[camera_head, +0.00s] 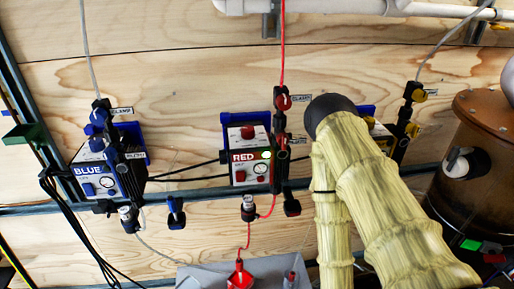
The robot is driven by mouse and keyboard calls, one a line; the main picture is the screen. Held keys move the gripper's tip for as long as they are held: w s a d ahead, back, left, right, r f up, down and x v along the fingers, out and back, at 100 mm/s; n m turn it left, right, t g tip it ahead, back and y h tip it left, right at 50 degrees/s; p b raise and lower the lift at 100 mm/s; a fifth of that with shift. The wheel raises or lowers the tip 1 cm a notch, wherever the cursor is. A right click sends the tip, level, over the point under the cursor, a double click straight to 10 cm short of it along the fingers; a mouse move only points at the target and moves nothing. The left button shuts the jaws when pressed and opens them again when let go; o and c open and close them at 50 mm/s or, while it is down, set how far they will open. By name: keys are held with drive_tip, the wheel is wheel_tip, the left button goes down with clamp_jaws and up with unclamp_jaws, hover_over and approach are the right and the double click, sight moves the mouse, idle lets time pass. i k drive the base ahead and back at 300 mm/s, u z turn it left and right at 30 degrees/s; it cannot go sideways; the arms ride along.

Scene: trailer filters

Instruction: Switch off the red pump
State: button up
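The red pump (246,170) is a white box with a red "RED" label, mounted on a blue backing on the wooden wall, left of my arm. A green light glows at the right end of its label, and a red knob or button (247,132) shows on its top. A small round dial and a small red switch-like spot show on its front, too small to read. Black fittings stand along its right side. My arm, in a beige sleeve, bends at a dark joint right of the pump, and its lower part runs down out of the picture. My gripper is not visible.
A blue pump (98,182) hangs at the left, and a third, yellow-marked unit is partly behind my arm. A brown tank (470,150) stands at the right. Red tubing runs above and below the red pump to a red-topped item (240,277) on a grey box.

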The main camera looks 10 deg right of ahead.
sight(240, 175)
drive_tip(key=z, duration=1.95)
drive_tip(key=k, duration=0.65)
drive_tip(key=u, duration=0.8)
